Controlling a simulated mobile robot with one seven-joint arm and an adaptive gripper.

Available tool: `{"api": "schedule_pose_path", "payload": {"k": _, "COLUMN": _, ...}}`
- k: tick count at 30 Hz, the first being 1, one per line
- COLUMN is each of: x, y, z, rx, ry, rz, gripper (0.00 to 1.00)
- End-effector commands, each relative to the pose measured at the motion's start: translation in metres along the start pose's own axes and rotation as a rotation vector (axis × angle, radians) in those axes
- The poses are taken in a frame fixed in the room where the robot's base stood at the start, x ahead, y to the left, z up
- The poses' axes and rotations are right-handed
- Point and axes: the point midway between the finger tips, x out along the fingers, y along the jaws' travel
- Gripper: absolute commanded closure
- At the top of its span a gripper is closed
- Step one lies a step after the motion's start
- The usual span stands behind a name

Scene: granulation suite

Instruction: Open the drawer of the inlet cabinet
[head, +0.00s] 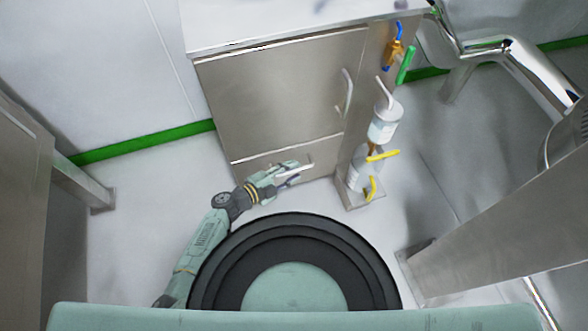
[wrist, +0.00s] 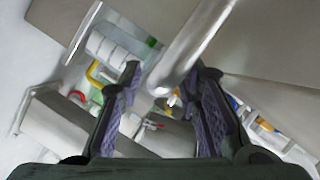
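The inlet cabinet (head: 270,90) is a steel box with a large door above and a low drawer (head: 325,158) below. The drawer front looks flush or nearly so; I cannot tell for sure from above. Its pale bar handle (head: 307,166) is partly hidden by my gripper (head: 291,174), which reaches it from the left. In the wrist view a thick metal bar, which looks like the handle (wrist: 188,50), comes down between the fingertips of my gripper (wrist: 165,92). The fingers are apart, one on each side of the bar; contact is not clear.
The door has its own upright handle (head: 347,92). A bottle assembly (head: 383,125) with yellow levers stands at the cabinet's right side. A steel post (head: 480,235) is at the right. Clear floor (head: 140,190) lies left of the cabinet.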

Motion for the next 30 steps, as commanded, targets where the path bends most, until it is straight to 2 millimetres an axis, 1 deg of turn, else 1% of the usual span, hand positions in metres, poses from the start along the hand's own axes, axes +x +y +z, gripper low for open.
{"api": "schedule_pose_path", "payload": {"k": 1, "x": 0.0059, "y": -0.0001, "z": -0.0005, "rx": -0.001, "ry": 0.001, "rz": 0.0, "gripper": 0.69}}
{"api": "schedule_pose_path", "payload": {"k": 4, "x": 0.0114, "y": -0.0001, "z": 0.0002, "rx": -0.001, "ry": -0.001, "rz": 0.0, "gripper": 0.69}}
{"api": "schedule_pose_path", "payload": {"k": 13, "x": 0.0137, "y": 0.0002, "z": 0.0003, "rx": 0.0, "ry": -0.001, "rz": 0.0, "gripper": 0.69}}
{"api": "schedule_pose_path", "payload": {"k": 27, "x": 0.0134, "y": 0.0002, "z": 0.0002, "rx": 0.0, "ry": -0.001, "rz": 0.0, "gripper": 0.99}}
{"api": "schedule_pose_path", "payload": {"k": 30, "x": 0.0135, "y": 0.0002, "z": 0.0001, "rx": 0.0, "ry": -0.001, "rz": 0.0, "gripper": 1.0}}
